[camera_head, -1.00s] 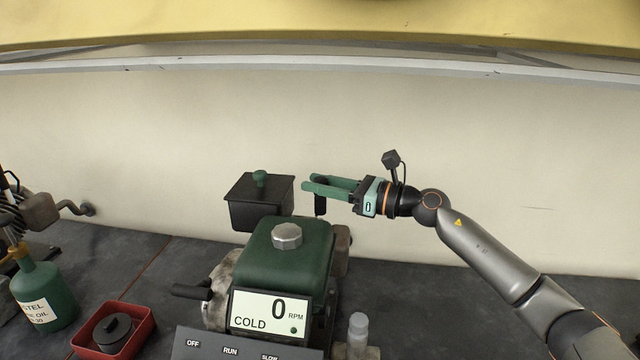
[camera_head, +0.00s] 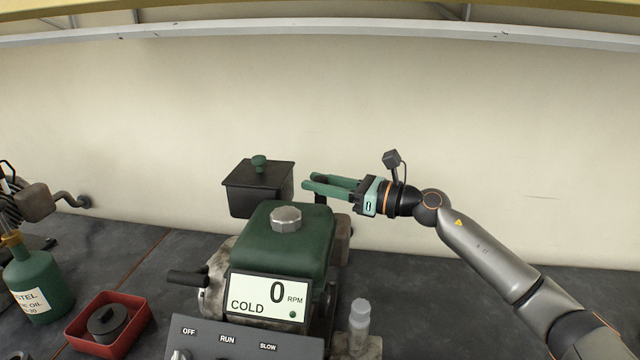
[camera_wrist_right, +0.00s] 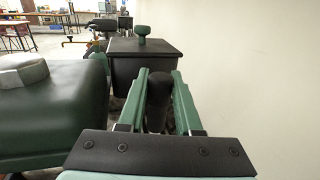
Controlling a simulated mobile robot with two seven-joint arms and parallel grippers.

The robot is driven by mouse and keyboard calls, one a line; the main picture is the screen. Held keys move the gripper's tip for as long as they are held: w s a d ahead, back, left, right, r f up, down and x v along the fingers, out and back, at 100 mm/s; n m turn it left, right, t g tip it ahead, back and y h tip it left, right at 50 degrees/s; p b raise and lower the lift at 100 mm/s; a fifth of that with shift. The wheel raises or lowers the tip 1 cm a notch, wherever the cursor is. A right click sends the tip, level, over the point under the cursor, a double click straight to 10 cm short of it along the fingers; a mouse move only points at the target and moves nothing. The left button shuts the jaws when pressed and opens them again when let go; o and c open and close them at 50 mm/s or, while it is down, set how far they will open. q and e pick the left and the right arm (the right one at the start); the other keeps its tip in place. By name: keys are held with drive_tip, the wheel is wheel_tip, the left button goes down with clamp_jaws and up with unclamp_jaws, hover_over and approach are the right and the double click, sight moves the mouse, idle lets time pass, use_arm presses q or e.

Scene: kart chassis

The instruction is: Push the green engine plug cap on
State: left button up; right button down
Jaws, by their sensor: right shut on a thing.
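The engine has a green tank (camera_head: 288,238) with a silver cap, and stands at the centre of the head view. My right gripper (camera_head: 313,184) comes in from the right, just behind and right of the tank. Its green fingers are shut on a black, upright, cylindrical plug cap (camera_wrist_right: 158,92). In the head view the cap (camera_head: 320,198) hangs below the fingers, with its lower end hidden behind the tank. The spark plug is hidden, so I cannot tell whether the cap touches it. My left gripper is not in view.
A black box (camera_head: 256,198) with a green knob stands behind the engine, just beyond my fingertips. A control panel (camera_head: 243,342) is in front. A red tray (camera_head: 82,330) and a green oil bottle (camera_head: 40,290) are at the left.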

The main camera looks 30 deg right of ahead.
drive_tip(key=shift+f, duration=0.3)
drive_tip(key=c, duration=0.6)
unclamp_jaws()
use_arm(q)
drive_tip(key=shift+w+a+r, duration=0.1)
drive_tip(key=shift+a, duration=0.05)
use_arm(e)
drive_tip(key=shift+r, duration=0.1)
drive_tip(key=shift+s+d, duration=0.4)
drive_tip(key=shift+s, duration=0.05)
use_arm(q)
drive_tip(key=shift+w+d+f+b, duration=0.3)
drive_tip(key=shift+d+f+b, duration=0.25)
drive_tip(key=shift+b, duration=0.5)
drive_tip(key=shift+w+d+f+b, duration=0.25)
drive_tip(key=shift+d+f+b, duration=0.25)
drive_tip(key=shift+b, duration=0.5)
use_arm(e)
drive_tip(key=shift+v, duration=5.65)
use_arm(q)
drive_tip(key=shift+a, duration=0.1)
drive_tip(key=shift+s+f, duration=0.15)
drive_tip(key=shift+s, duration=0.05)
